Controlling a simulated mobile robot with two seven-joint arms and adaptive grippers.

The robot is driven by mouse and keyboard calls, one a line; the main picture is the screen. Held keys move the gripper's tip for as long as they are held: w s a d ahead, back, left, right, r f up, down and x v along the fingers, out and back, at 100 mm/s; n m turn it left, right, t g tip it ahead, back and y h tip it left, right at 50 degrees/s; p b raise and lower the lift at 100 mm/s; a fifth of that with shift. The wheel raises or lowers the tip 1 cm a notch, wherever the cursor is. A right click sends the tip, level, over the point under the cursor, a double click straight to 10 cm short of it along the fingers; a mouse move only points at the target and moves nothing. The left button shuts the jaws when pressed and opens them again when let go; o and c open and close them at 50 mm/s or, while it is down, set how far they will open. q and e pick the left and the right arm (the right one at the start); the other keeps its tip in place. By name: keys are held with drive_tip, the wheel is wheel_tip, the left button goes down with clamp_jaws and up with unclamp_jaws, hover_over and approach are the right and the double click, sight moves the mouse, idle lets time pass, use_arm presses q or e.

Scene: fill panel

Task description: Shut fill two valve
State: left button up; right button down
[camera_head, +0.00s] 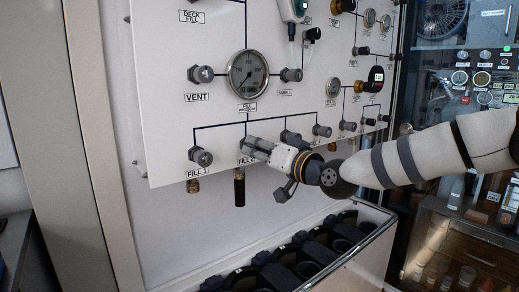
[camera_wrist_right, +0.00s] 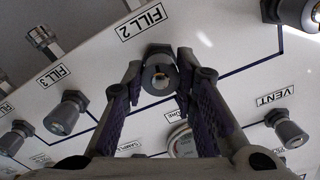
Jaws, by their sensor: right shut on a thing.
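The fill two valve knob (camera_wrist_right: 160,78) sits under the FILL 2 label in the right wrist view, between the two fingers of my right gripper (camera_wrist_right: 158,88). The fingers close on the knob from both sides. In the head view my right gripper (camera_head: 252,150) reaches the panel (camera_head: 215,120) from the right and covers the knob and most of its label. The FILL 1 knob (camera_head: 201,156) is just left of it. A dark hose fitting (camera_head: 239,187) hangs below the FILL 2 spot. My left gripper is not in view.
The VENT knob (camera_head: 201,74) and a round gauge (camera_head: 247,74) are above the gripper. Other fill knobs are close on the right, including the FILL 3 knob (camera_wrist_right: 67,113). A rack with dark cylinder slots (camera_head: 349,262) stands below the panel.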

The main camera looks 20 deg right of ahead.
drive_tip(key=m+b, duration=0.4)
drive_tip(key=m, duration=1.7)
drive_tip(key=shift+a, duration=0.1)
drive_tip(key=m+b, duration=0.1)
drive_tip(key=m, duration=0.2)
drive_tip(key=shift+m+b, duration=0.3)
drive_tip(key=shift+b, duration=0.1)
drive_tip(key=m+b, duration=0.1)
drive_tip(key=m, duration=0.3)
drive_tip(key=shift+b, duration=0.4)
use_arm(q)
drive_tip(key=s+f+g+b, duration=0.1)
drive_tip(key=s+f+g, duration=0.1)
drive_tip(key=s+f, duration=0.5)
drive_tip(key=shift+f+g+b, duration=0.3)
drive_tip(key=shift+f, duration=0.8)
use_arm(e)
drive_tip(key=shift+r+m, duration=0.2)
drive_tip(key=shift+m, duration=1.7)
drive_tip(key=shift+r, duration=0.1)
drive_tip(key=c, duration=1.3)
unclamp_jaws()
